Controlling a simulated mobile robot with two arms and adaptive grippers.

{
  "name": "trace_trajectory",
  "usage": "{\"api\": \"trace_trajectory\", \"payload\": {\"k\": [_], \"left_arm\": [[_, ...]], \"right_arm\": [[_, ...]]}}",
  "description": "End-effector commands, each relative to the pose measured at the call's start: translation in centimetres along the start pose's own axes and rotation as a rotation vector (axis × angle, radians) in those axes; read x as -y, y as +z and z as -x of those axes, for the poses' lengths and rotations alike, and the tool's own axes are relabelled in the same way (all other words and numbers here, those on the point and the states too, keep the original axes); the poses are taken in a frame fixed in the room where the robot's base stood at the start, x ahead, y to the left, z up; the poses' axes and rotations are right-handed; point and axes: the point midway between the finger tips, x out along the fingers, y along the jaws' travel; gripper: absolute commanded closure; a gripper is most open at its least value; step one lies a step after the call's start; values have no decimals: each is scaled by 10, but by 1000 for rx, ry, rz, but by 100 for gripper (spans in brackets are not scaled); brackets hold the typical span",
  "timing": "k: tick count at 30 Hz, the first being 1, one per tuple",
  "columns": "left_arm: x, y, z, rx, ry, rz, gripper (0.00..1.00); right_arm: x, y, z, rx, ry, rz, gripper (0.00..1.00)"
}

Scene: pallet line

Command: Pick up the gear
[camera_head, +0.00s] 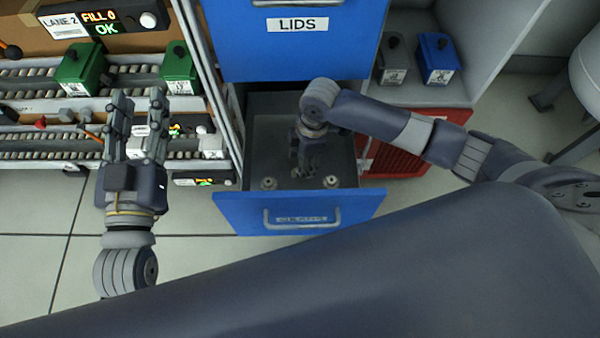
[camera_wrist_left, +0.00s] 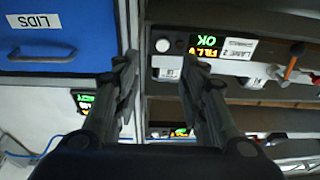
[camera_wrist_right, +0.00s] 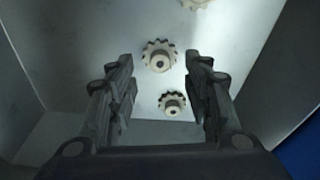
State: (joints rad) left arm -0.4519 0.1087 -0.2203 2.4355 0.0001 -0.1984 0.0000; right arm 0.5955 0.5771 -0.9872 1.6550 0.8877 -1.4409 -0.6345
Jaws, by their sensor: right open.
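An open blue drawer (camera_head: 235,215) holds small pale toothed gears. In the head view one gear (camera_head: 268,183) lies at the front left and another gear (camera_head: 331,181) at the front right. My right gripper (camera_head: 305,170) reaches down into the drawer, open and empty. The right wrist view shows one gear (camera_wrist_right: 159,56) just past the fingertips, a second gear (camera_wrist_right: 172,104) framed between the fingers, and a third gear (camera_wrist_right: 196,3) cut off at the top edge. No contact shows. My left gripper (camera_head: 138,108) is open and empty, in front of the conveyor shelves.
A shut blue LIDS drawer (camera_head: 300,50) is above the open one. Roller lanes (camera_head: 125,75) with green boxes (camera_head: 82,68) stand at the left. A red crate (camera_head: 410,150) and a blue box (camera_head: 437,58) are at the right. Floor is clear at lower left.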

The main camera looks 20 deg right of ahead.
Motion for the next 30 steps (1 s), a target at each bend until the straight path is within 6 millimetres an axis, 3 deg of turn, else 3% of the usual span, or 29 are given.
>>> {"api": "trace_trajectory", "payload": {"k": [9,15,25,26,28,30], "left_arm": [[-7,-56,7,-310,16,11,61],[-10,-82,18,-449,22,17,61],[-10,-90,21,-486,23,18,61],[-10,-90,21,-486,23,18,61],[-10,-90,21,-486,23,18,61],[-10,-90,21,-485,23,18,61]], "right_arm": [[1,3,-25,1,-1,0,54],[1,2,-35,0,0,0,54],[0,2,-37,0,0,0,54],[0,2,-37,0,0,0,56],[0,2,-37,0,0,0,72],[0,2,-37,0,0,0,76]]}}
